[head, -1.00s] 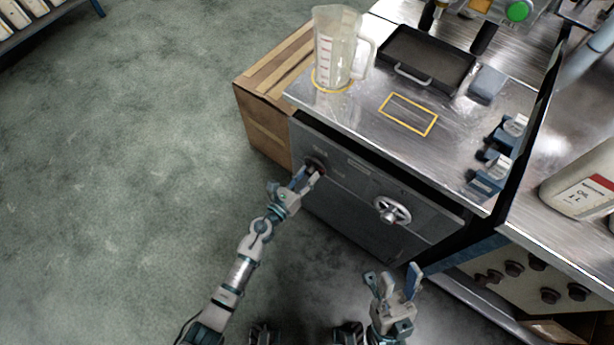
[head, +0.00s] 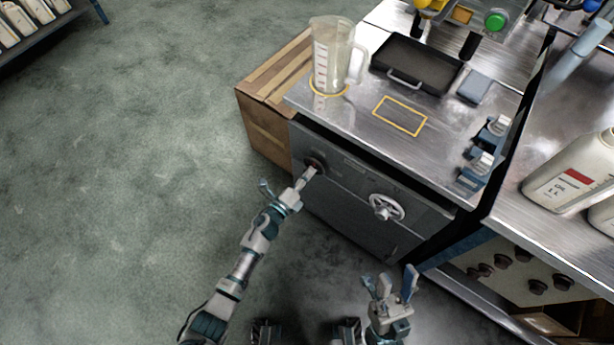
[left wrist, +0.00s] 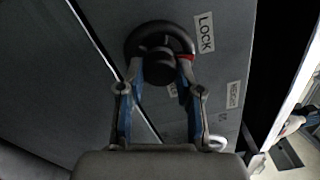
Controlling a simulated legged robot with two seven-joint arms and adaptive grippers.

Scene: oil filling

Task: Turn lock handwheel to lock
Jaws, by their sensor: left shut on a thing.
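The lock handwheel (head: 316,162) is a dark round wheel at the upper left of the grey cabinet front (head: 345,185). In the left wrist view it is a black ring (left wrist: 135,40) with a black hub and a red mark at its right side, near a "LOCK" label (left wrist: 204,32). My left gripper (head: 310,173) is at the wheel, its fingers (left wrist: 160,78) shut on either side of the hub, which they partly hide. My right gripper (head: 393,283) is open and empty, in front of the cabinet at lower right.
A silver handwheel (head: 386,207) sits on the cabinet to the right. On the top stand a clear measuring jug (head: 330,55) and a dark tray (head: 415,62). A white oil bottle (head: 570,180) stands on the right counter. The floor at left is clear.

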